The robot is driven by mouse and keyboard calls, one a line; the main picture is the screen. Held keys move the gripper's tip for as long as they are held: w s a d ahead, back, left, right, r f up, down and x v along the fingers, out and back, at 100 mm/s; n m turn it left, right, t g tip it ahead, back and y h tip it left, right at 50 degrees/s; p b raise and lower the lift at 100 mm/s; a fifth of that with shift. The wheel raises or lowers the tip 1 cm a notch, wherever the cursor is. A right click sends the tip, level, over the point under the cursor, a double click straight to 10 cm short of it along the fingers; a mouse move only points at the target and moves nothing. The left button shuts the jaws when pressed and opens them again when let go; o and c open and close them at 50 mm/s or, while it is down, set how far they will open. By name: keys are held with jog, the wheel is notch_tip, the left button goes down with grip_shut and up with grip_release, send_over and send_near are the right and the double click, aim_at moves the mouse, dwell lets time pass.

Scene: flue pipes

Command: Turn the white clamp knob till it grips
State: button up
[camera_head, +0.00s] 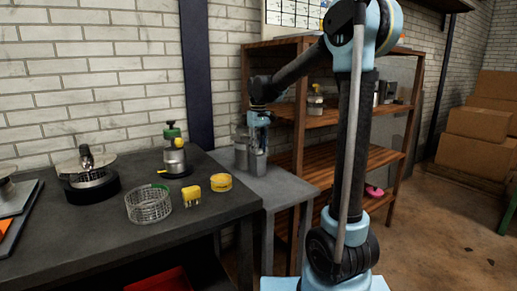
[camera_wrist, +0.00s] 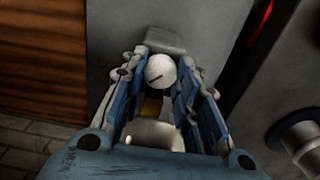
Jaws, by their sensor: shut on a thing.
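The white clamp knob (camera_wrist: 160,71) is round, with a short dark line on its face. In the wrist view it sits between the two fingers of my gripper (camera_wrist: 161,82), near their tips. The gripper is shut on it, with a finger on each side. A pale, shiny rounded part and a brownish piece show below the knob, between the fingers. In the head view my gripper (camera_head: 258,118) points down at grey metal cylinders (camera_head: 242,150) on the small grey side table (camera_head: 285,187). The knob cannot be made out there.
The dark workbench (camera_head: 100,235) at left holds a wire basket (camera_head: 148,204), a yellow block (camera_head: 219,183), a yellow round tin (camera_head: 221,182) and a device with a green top (camera_head: 174,155). A wooden shelf (camera_head: 385,158) stands behind my arm. Cardboard boxes (camera_head: 478,123) are stacked at right.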

aim_at(259, 149)
jog(key=shift+m, duration=0.3)
jog(key=o, duration=1.1)
jog(key=shift+c, duration=0.2)
jog(key=shift+r, duration=0.1)
notch_tip(259, 149, up, 12)
jog(key=shift+w, duration=0.1)
